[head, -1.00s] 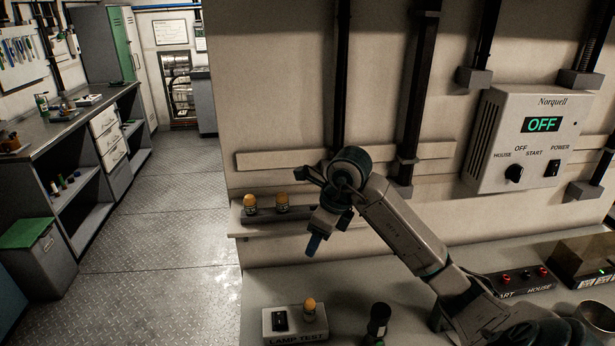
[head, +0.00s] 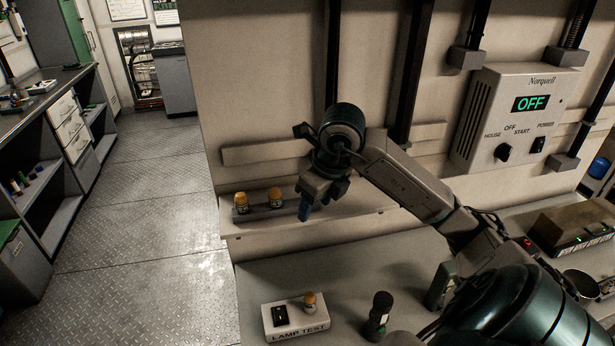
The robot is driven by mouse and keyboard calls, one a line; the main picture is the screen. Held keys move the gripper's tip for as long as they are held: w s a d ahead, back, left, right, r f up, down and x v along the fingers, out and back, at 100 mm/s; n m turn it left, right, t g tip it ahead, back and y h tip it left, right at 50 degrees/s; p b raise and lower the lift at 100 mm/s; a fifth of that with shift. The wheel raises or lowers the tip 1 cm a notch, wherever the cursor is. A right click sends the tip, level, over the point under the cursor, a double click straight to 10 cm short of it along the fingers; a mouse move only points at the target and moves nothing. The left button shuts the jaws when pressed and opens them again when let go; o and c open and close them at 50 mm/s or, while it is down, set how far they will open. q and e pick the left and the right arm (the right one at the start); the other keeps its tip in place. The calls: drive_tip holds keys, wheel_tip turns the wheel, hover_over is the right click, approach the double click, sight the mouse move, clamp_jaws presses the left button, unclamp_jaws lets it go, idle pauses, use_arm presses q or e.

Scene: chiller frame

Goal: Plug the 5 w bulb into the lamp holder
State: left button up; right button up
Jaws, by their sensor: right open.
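Two amber-topped bulbs, the left one (head: 241,203) and the right one (head: 275,197), stand upright in a dark rack on the wall shelf. Their wattage markings are too small to read. A third amber bulb (head: 310,301) stands upright in the socket of the light box (head: 297,325) marked LAMP TEST, beside a black switch. My right gripper (head: 307,208) is open and points down at the shelf, just right of the right rack bulb and apart from it. Its wrist hides the right part of the rack. My left gripper is out of view.
A dark upright cylinder (head: 378,315) stands right of the test box. A control panel (head: 516,118) reading OFF hangs on the wall at right. A brown-topped box (head: 573,232) and a round metal dish (head: 581,284) sit on the counter at right.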

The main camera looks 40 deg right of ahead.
drive_tip(key=w+d, duration=0.1)
drive_tip(key=w, duration=0.1)
drive_tip(key=w+d, duration=0.2)
drive_tip(key=w, duration=0.1)
drive_tip(key=w+d, duration=0.1)
drive_tip(key=w, duration=0.1)
drive_tip(key=shift+w+d+f+p, duration=0.15)
drive_tip(key=shift+d+f+p, duration=0.1)
drive_tip(key=shift+f+p, duration=0.15)
drive_tip(key=shift+w+d, duration=0.15)
drive_tip(key=shift+d, duration=0.1)
drive_tip(key=shift+a, duration=0.1)
